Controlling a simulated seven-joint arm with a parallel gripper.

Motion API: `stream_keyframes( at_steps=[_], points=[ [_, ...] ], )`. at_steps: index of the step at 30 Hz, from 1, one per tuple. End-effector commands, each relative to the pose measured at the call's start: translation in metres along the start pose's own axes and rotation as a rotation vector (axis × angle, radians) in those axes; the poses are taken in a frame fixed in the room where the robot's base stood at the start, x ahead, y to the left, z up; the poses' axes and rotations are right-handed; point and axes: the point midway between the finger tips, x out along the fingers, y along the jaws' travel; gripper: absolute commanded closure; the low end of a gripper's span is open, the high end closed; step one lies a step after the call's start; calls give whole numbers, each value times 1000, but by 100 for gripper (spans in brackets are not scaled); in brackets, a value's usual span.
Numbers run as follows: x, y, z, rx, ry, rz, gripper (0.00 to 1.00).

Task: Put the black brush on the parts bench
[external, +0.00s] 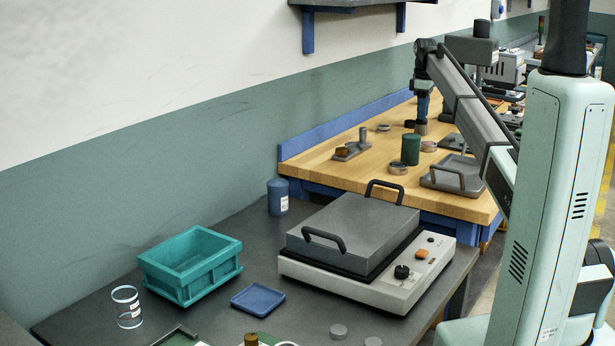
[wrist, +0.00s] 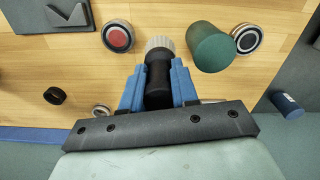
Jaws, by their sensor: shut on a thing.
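The black brush shows in the wrist view, its dark handle (wrist: 158,78) between the two blue fingers of my gripper (wrist: 159,86) and its pale bristles (wrist: 160,43) pointing away from the wrist. My gripper is shut on the handle. In the external view my gripper (external: 422,104) points down over the wooden bench (external: 330,172), with the brush's pale end (external: 421,129) below the fingers. The wooden bench (wrist: 80,60) also fills much of the wrist view. I cannot tell whether the bristles touch the bench top.
A green cylinder (external: 411,150) stands close to the brush, with rings (external: 397,168) around it. A grey handled plate (external: 452,174) and a small fixture (external: 351,150) are also on the bench.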

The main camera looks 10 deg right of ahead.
Motion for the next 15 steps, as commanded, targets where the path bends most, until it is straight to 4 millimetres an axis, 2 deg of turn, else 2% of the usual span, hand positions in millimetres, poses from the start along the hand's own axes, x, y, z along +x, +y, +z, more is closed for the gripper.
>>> stream_keyframes(
  at_steps=[4,11,15],
  points=[
    [26,-1,0,0,-1,-1,100],
    [44,0,0,0,0,0,100],
    [61,-1,0,0,-1,-1,100]
  ],
)
